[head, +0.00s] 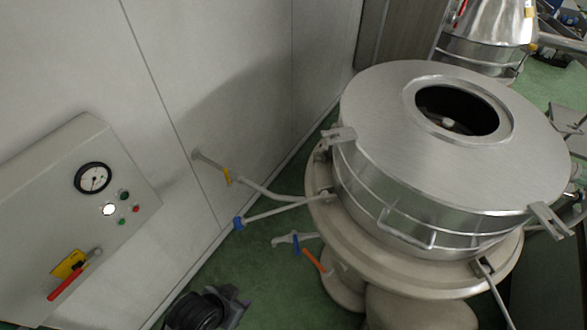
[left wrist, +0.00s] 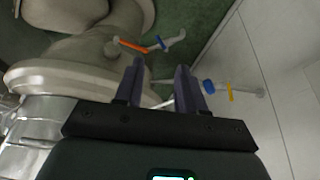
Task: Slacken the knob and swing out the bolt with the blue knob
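The steel vessel (head: 440,150) has a round lid. The bolt (head: 285,208) with the blue knob (head: 238,223) lies out from the vessel's flange, pointing left towards the wall. The slotted lug (head: 338,135) on the lid above its foot looks empty. In the left wrist view the blue knob (left wrist: 208,86) shows just right of the right finger, with some of the rod behind the fingers. My left gripper (head: 237,305) is at the bottom left of the head view, apart from the knob. In the left wrist view its fingers (left wrist: 160,72) are open, nothing between them. My right gripper is not in view.
A wall pipe with a yellow handle (head: 228,177) runs close behind the bolt. A valve with an orange lever (head: 313,260) sits below it. Another bolt (head: 495,292) hangs out at the front right. A control panel (head: 75,205) stands at left; green floor is open below.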

